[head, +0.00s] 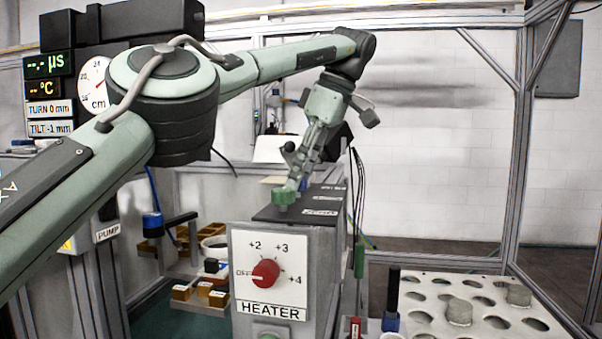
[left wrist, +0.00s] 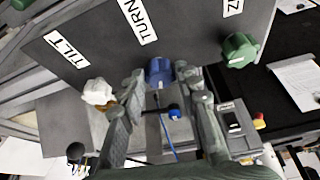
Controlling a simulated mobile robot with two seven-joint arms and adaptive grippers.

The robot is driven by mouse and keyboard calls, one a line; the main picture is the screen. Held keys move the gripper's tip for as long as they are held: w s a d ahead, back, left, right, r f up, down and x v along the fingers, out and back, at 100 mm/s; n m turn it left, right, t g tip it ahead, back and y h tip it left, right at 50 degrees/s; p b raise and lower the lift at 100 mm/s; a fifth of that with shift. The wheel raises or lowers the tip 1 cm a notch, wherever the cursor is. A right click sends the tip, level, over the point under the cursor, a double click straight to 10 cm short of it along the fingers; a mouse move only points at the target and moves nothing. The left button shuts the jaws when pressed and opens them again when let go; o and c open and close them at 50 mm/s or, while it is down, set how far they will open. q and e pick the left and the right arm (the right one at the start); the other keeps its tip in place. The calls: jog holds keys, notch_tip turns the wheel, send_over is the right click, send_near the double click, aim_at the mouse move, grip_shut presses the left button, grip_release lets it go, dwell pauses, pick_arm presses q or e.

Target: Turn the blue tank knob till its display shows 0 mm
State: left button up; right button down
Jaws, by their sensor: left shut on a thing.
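In the left wrist view, the blue knob (left wrist: 160,72) sits below the TURN label (left wrist: 138,20) on a dark panel. My left gripper (left wrist: 160,78) is shut on it, one finger on each side. A white knob (left wrist: 97,92) is left of it by the TILT label (left wrist: 67,48), and a green knob (left wrist: 240,50) is to its right. In the head view, my left gripper (head: 299,178) reaches down behind the green knob (head: 284,196), which partly hides the fingertips' place. The display (head: 49,109) reads TURN 0 mm, and the one below (head: 50,128) reads TILT -1 mm. My right gripper is out of view.
The heater box (head: 268,245) with its red dial (head: 265,273) stands in front of the knob panel. A perforated rack (head: 470,290) with several grey pucks is at the lower right. Dark cables (head: 357,190) hang right of the panel.

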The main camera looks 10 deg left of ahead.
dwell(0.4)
pick_arm(q)
jog(key=o, duration=1.2)
jog(key=shift+c, duration=0.2)
